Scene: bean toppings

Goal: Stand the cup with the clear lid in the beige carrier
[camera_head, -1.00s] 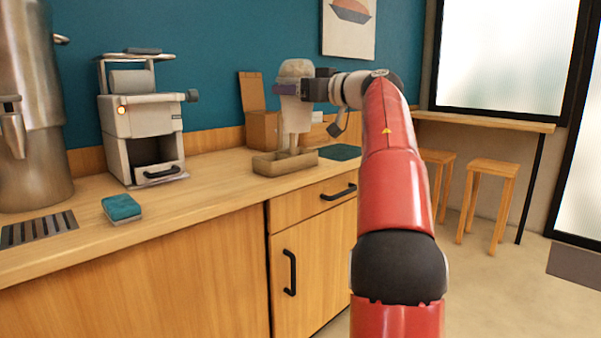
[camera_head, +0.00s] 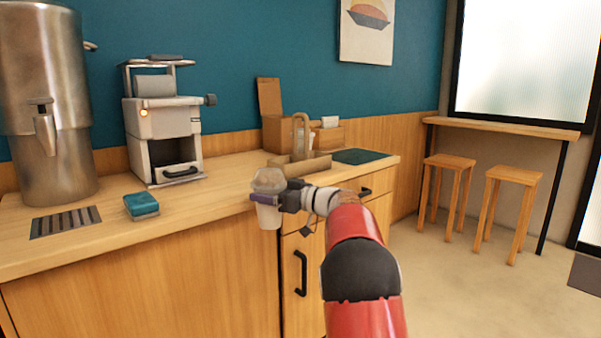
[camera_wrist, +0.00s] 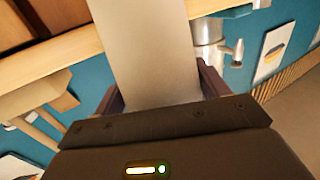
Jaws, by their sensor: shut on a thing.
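The cup (camera_head: 267,216) has a clear domed lid (camera_head: 268,180) and a pale body. My gripper (camera_head: 264,198) is shut around its upper part and holds it roughly upright in front of the counter's front edge. The cup (camera_wrist: 150,55) also fills the middle of the wrist view, between the two fingers. The beige carrier (camera_head: 318,166), with an upright handle (camera_head: 300,124), stands on the counter behind the cup. The cup is apart from it. Part of the carrier's left front is hidden by the cup's lid and my gripper.
A wooden box (camera_head: 276,134) with a raised lid and a napkin holder (camera_head: 328,134) stand behind the carrier. A dark green mat (camera_head: 364,157) lies to its right.

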